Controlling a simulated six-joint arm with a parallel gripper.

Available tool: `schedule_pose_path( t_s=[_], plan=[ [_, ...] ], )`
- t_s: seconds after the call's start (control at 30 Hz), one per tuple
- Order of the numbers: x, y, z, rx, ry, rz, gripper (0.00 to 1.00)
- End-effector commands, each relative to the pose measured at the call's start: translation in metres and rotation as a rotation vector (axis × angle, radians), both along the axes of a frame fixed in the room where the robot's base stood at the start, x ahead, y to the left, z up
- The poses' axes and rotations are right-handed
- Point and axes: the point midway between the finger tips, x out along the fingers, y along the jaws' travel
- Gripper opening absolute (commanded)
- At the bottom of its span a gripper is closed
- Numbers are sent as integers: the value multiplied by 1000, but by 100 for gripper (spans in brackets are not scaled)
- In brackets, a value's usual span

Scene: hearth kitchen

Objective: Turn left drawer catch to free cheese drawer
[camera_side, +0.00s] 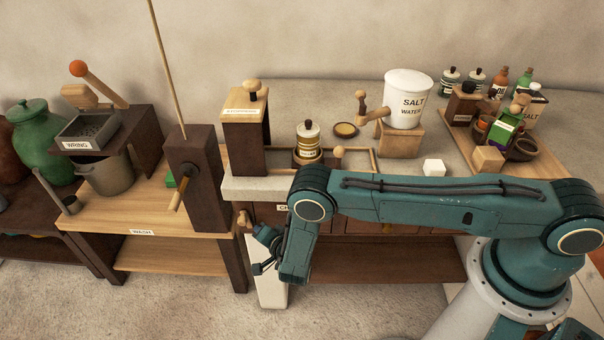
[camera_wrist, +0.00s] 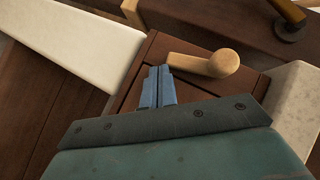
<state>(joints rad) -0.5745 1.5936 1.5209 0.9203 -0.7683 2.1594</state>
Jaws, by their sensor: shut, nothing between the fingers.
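The left drawer catch (camera_wrist: 204,64) is a pale wooden peg with a rounded knob end, lying across the dark wood in the wrist view. In the side view, a small pale wooden piece that looks like this catch (camera_side: 243,218) shows at the left end of the counter. My gripper (camera_wrist: 158,72) is shut and empty, its blue fingertips beside the catch's left end; I cannot tell whether they touch it. The cheese drawer's label (camera_side: 285,208) shows only "CH" below the counter edge; my arm hides much of the drawer front.
A dark post (camera_side: 200,185) with a wooden handle stands close left of my gripper. A pale upright (camera_side: 270,288) stands just below it.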

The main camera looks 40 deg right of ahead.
Motion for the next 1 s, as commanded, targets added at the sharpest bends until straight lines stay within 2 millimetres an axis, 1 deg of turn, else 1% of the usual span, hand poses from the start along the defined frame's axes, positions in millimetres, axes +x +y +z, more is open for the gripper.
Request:
schedule_pose_path(
  t_s=[0.3, 1.0],
  plan=[
    [5, 5, -6, 0, 0, 0, 0],
    [6, 6, -5, 0, 0, 0, 0]
  ],
)
